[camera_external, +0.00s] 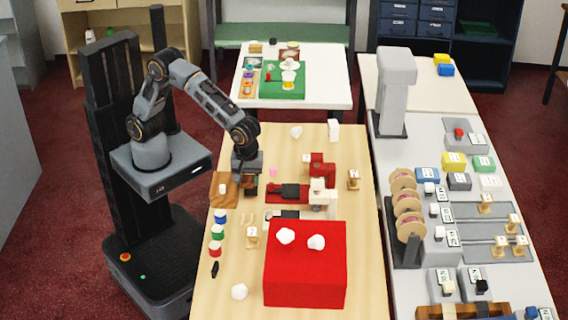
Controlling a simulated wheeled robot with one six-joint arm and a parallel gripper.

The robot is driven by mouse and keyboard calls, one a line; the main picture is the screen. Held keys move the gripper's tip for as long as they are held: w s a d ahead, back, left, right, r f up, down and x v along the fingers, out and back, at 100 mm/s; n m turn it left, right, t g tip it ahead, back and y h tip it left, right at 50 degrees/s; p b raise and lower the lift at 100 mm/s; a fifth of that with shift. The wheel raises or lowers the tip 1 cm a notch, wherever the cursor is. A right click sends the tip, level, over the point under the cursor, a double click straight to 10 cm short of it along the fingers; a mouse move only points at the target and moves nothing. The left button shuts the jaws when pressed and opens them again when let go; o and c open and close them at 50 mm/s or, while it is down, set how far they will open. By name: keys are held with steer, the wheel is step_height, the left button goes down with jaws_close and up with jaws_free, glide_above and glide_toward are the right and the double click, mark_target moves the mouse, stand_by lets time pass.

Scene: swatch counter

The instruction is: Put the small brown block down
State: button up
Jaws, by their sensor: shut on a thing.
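My gripper (248,184) points down over the left side of the wooden table (372,275), at the right edge of a brown wooden board (217,200). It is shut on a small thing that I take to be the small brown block. The fingers hide most of the block, so its outline is not clear. I cannot tell whether it touches the surface below or hangs just above it. A small white piece (222,188) sits on the board, left of my gripper.
A red box (305,275) with two white lumps stands at the front. A red-and-white device (318,178) stands right of my gripper. Colored round pots (216,232) line the left edge. A small pink piece (273,171) lies close by. Bare wood shows behind, toward the far edge.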

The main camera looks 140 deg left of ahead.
steer(key=m, duration=1)
steer(key=shift+d, duration=0.1)
steer(key=m, duration=0.5)
steer(key=shift+s+d, duration=0.1)
steer(key=shift+d, duration=0.25)
steer(key=m, duration=0.2)
steer(key=shift+d+r+m+p, duration=0.15)
steer(key=shift+d+m+p, duration=0.2)
steer(key=shift+m+p, duration=0.05)
steer(key=d+r+m+p, duration=0.2)
steer(key=d+m, duration=0.6)
steer(key=m, duration=0.4)
steer(key=shift+s+r+p, duration=0.3)
steer(key=shift+r+p, duration=0.1)
steer(key=shift+p, duration=0.2)
steer(key=shift+f, duration=0.1)
